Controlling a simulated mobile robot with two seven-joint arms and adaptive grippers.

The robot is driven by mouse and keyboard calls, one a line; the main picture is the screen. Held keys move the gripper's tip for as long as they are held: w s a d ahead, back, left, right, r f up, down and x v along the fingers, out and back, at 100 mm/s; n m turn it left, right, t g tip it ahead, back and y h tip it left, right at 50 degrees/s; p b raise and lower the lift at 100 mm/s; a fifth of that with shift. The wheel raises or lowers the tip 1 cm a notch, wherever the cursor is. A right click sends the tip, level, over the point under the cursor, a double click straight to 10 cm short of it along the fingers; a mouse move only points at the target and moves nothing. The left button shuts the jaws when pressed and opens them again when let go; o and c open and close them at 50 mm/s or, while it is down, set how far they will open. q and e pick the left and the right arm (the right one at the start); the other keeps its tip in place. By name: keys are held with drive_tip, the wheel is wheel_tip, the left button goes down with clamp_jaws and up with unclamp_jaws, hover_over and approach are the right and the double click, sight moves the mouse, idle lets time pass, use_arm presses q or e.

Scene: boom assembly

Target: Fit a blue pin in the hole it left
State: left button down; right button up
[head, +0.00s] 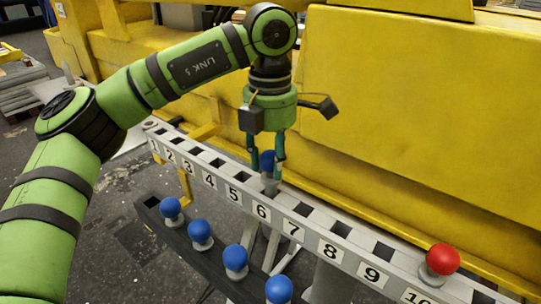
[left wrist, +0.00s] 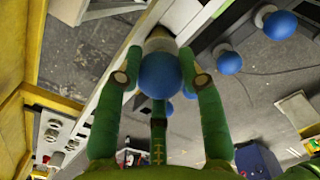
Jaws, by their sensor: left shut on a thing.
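My left gripper (head: 265,172) is shut on a blue pin (head: 268,159), with a finger on each side of its round blue head. The pin is upright, its grey lower part at the top of the numbered grey beam (head: 216,190), by labels 6 and 7. I cannot tell whether its tip is in a hole, since the fingers and pin cover that spot. In the left wrist view the blue head (left wrist: 159,75) sits between the fingertips, with the beam edge behind it. My right gripper is not in view.
Several blue pins (head: 201,232) stand in a dark rack (head: 186,243) in front of the beam. A red pin (head: 441,261) stands on the beam near label 10. Square holes on both sides look empty. A large yellow machine (head: 400,95) rises close behind the beam.

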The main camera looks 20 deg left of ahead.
use_arm(q)
drive_tip(key=shift+f+b, duration=0.95)
drive_tip(key=shift+f, duration=0.35)
drive_tip(key=c, duration=0.7)
unclamp_jaws()
wheel_tip(320, 180, up, 12)
drive_tip(key=shift+r, duration=0.1)
